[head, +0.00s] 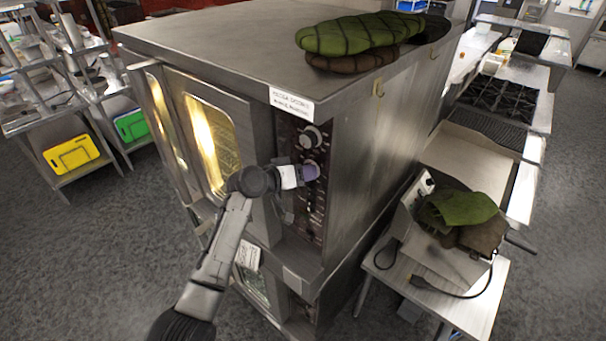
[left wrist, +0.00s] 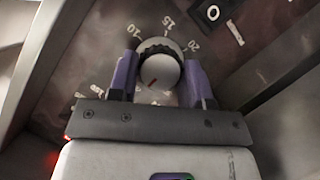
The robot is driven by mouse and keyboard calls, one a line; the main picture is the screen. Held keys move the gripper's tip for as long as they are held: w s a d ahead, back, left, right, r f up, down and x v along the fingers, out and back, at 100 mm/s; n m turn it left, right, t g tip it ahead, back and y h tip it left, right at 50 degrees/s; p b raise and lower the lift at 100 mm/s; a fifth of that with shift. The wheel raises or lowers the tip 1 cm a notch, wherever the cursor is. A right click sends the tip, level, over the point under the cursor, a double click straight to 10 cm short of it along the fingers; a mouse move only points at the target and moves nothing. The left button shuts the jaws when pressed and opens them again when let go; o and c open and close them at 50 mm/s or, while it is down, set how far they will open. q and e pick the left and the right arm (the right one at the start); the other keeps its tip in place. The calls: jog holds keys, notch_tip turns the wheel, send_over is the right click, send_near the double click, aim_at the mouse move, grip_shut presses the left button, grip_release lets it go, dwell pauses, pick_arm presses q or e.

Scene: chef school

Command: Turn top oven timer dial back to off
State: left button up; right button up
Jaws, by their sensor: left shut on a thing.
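The oven's control panel (head: 300,215) is on the front right of the upper oven. My left gripper (head: 311,172) reaches it from the left. In the left wrist view, the purple fingers of my left gripper (left wrist: 161,62) are on both sides of the timer dial (left wrist: 158,70), shut on it. The dial is round and pale with a dark ridged edge and a short red mark that points toward the bottom of the picture. Numbers 10, 15 and 20 are printed around it. In the head view my fingers hide most of this dial. My right gripper is not in view.
Another knob (head: 312,136) sits just above the gripped dial. The lit oven door (head: 168,130) is left of the panel. Green oven mitts (head: 360,35) lie on the oven top. A side table (head: 475,315) with a steel appliance and mitts stands at right.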

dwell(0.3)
pick_arm(q)
jog(key=o, duration=0.9)
jog(key=shift+b+v, duration=2.15)
jog(key=shift+v, duration=4.8)
